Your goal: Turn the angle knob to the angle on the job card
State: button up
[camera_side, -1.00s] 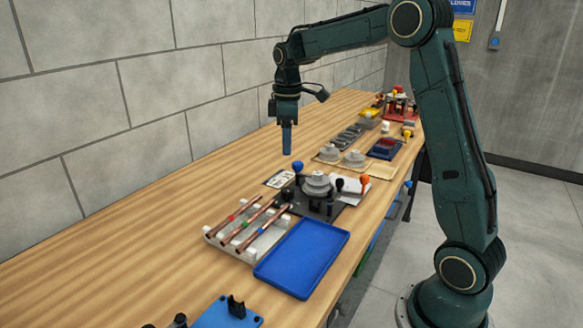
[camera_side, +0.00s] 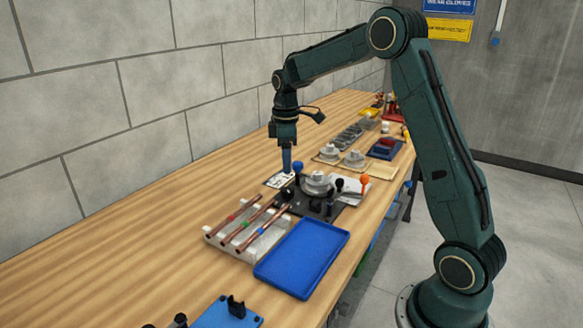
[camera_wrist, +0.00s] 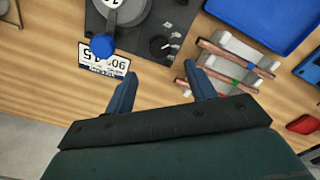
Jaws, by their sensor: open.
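The angle knob (camera_wrist: 160,45) is a small black knob with white marks around it, on the dark plate of the bender. In the side view the black knob (camera_side: 287,195) is at the plate's near left corner. The job card (camera_wrist: 103,60) is white with a blue edge and lies beside the plate; it also shows in the side view (camera_side: 277,180). Its figures appear upside down and are hard to read. My gripper (camera_wrist: 161,72) is open and empty, its two blue fingers pointing towards the knob and apart from it. In the side view my gripper (camera_side: 287,172) hangs above the card.
A blue ball handle (camera_wrist: 102,45) stands close to the card and gripper. The round grey bender die (camera_side: 317,183) is beside it. Copper tubes (camera_side: 243,223) lie on a white rack, with a blue tray (camera_side: 303,258) beside it.

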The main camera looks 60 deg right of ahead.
aim_at(287, 189)
notch_tip(287, 189, down, 9)
jog(key=shift+f, duration=0.1)
dwell(0.4)
jog(key=shift+c, duration=0.4)
jog(key=c, duration=0.9)
